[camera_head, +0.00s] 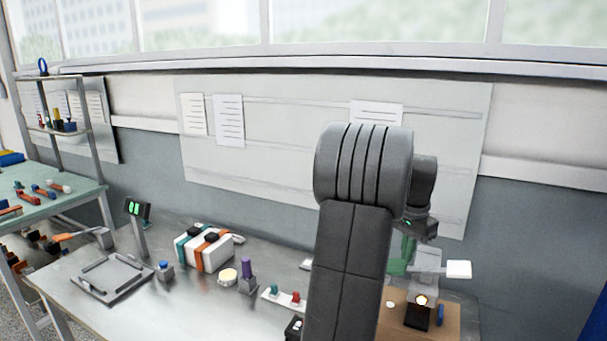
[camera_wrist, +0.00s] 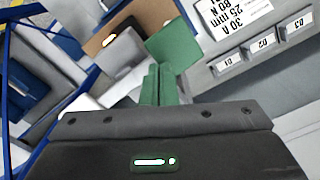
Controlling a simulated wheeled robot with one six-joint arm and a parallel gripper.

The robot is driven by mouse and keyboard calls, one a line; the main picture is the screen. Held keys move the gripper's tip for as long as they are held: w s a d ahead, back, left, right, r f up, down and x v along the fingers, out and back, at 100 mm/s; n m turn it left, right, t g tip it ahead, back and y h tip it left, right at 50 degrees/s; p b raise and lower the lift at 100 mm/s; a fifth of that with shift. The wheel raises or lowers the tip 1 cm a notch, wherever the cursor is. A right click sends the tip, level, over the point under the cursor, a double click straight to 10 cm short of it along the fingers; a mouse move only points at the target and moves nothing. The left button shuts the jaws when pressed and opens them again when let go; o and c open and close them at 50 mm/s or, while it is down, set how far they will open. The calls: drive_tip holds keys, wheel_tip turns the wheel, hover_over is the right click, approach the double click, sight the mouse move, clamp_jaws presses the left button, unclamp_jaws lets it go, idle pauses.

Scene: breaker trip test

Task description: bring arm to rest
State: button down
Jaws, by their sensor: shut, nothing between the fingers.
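My dark arm rises in front of the bench in the head view and hides part of it. My gripper (camera_head: 400,254) shows as green parts low behind the arm. In the wrist view the green fingers of my gripper (camera_wrist: 151,86) are together with nothing between them. A larger green plate (camera_wrist: 174,44) shows just beyond the fingertips; I cannot tell whether it touches them. A brown board (camera_head: 447,318) close to my gripper carries a grey upright part, a white block (camera_head: 459,269) and a black unit with a glowing orange lamp (camera_head: 421,300).
The steel bench holds a square tray frame (camera_head: 112,277), a white box with straps (camera_head: 205,250), a purple-handled piece (camera_head: 247,272) and a strip with green and red buttons (camera_head: 284,298). A green-topped table (camera_head: 60,202) stands left. The wall panel is behind.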

drive_tip(key=shift+r+p, duration=3.15)
drive_tip(key=shift+r, duration=0.45)
wheel_tip(320, 180, down, 7)
drive_tip(key=b, duration=0.6)
drive_tip(key=shift+f+b, duration=0.15)
drive_tip(key=shift+b, duration=0.15)
wheel_tip(320, 180, up, 5)
drive_tip(key=p, duration=0.2)
drive_tip(key=shift+r+p, duration=0.2)
drive_tip(key=shift+p, duration=0.2)
